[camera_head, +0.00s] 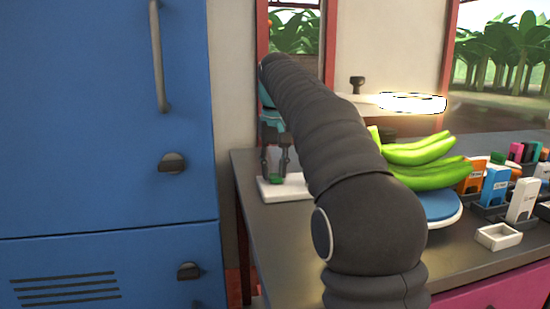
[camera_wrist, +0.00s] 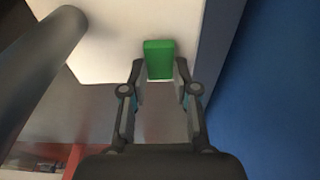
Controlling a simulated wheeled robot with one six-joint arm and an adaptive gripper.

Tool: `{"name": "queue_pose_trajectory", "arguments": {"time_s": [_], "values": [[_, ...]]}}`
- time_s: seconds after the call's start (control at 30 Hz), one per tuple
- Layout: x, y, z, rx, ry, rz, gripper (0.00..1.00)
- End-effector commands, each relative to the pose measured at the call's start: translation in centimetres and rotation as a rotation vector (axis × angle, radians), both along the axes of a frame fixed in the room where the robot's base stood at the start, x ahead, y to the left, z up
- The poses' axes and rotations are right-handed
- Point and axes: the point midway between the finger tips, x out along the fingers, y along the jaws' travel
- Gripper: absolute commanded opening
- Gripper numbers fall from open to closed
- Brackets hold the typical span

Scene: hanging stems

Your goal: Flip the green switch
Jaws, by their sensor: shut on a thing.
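The green switch (camera_wrist: 159,59) is a small green block on a white base in the wrist view. In the head view the green switch (camera_head: 276,181) shows low between my fingertips, on the white base (camera_head: 297,189) at the counter's far left corner. My gripper (camera_wrist: 160,70) points down at it, with one finger on each side, shut on the switch. In the head view my gripper (camera_head: 276,172) is partly hidden behind my dark arm, which also covers the right part of the white base.
A blue cabinet (camera_head: 110,120) with dark knobs stands close on the left. A lit lamp (camera_head: 410,103) is on the back wall. Green bananas (camera_head: 425,165) lie on a blue-and-white plate (camera_head: 440,207). Several small boxes (camera_head: 495,185) and a white tray (camera_head: 498,236) are at right.

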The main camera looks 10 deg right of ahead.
Motion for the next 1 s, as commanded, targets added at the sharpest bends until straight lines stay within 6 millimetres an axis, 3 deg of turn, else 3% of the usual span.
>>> {"name": "queue_pose_trajectory", "arguments": {"time_s": [0.27, 0.3, 0.4, 0.77, 1.0], "values": [[0.1, 0.0, 0.0, 0.0, -0.002, 0.0, 0.0], [0.1, 0.0, 0.0, 0.0, -0.002, 0.0, 0.31], [0.1, 0.0, 0.0, 0.0, -0.001, 0.0, 0.54], [0.0, 0.0, 0.2, 0.0, -0.002, 0.0, 0.54], [-0.3, 0.0, 2.7, 0.0, -0.004, 0.0, 0.54]]}}
